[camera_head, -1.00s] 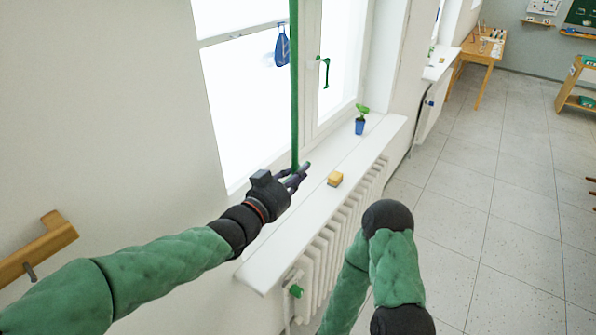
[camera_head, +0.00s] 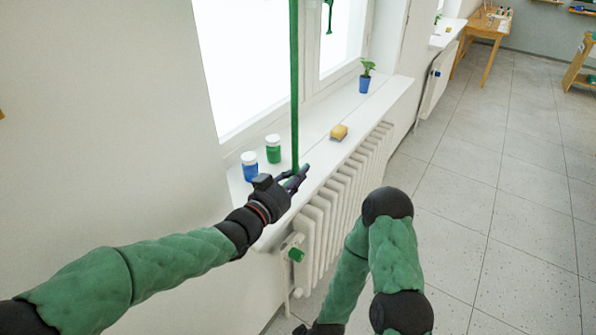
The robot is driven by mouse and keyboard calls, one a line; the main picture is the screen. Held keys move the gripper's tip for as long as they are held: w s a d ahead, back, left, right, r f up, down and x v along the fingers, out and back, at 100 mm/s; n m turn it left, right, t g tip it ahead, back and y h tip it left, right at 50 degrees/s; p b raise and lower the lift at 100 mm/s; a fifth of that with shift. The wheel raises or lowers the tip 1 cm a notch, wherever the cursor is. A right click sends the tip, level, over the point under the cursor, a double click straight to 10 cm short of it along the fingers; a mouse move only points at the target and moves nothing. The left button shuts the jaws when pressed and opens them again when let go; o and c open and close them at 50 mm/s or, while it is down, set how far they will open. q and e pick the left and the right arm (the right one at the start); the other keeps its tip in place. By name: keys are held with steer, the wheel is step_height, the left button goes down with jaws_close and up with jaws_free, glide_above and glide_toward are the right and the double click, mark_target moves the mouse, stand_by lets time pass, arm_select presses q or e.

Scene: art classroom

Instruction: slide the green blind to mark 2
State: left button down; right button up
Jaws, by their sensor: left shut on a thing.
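The green blind (camera_head: 294,85) shows as a narrow, upright green strip in front of the window; its top runs out of the picture. My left gripper (camera_head: 298,178) is shut on its lower end, just above the white window sill. The fingers hide the very bottom of the strip. I cannot make out any numbered mark. My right gripper (camera_head: 319,328) only just shows as a dark piece at the bottom edge, mostly cut off, so its fingers cannot be read.
On the sill (camera_head: 318,112) stand a blue jar (camera_head: 250,171), a green jar (camera_head: 273,153), a yellow sponge (camera_head: 339,132) and a plant in a blue pot (camera_head: 364,84). A white radiator (camera_head: 345,185) is below. The tiled floor (camera_head: 500,190) on the right is open.

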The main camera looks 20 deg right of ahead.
arm_select(q)
steer(key=shift+w+a+f+b, duration=0.1)
steer(key=shift+f+b, duration=0.65)
steer(key=shift+f, duration=0.55)
steer(key=shift+w+a+f+b, duration=0.1)
steer(key=shift+f+b, duration=0.65)
steer(key=shift+f, duration=0.5)
steer(key=c, duration=1.5)
jaws_free()
steer(key=shift+o, duration=1.3)
steer(key=shift+r, duration=0.1)
steer(key=shift+s+a, duration=0.1)
steer(key=v, duration=1.1)
steer(key=shift+s+a, duration=0.3)
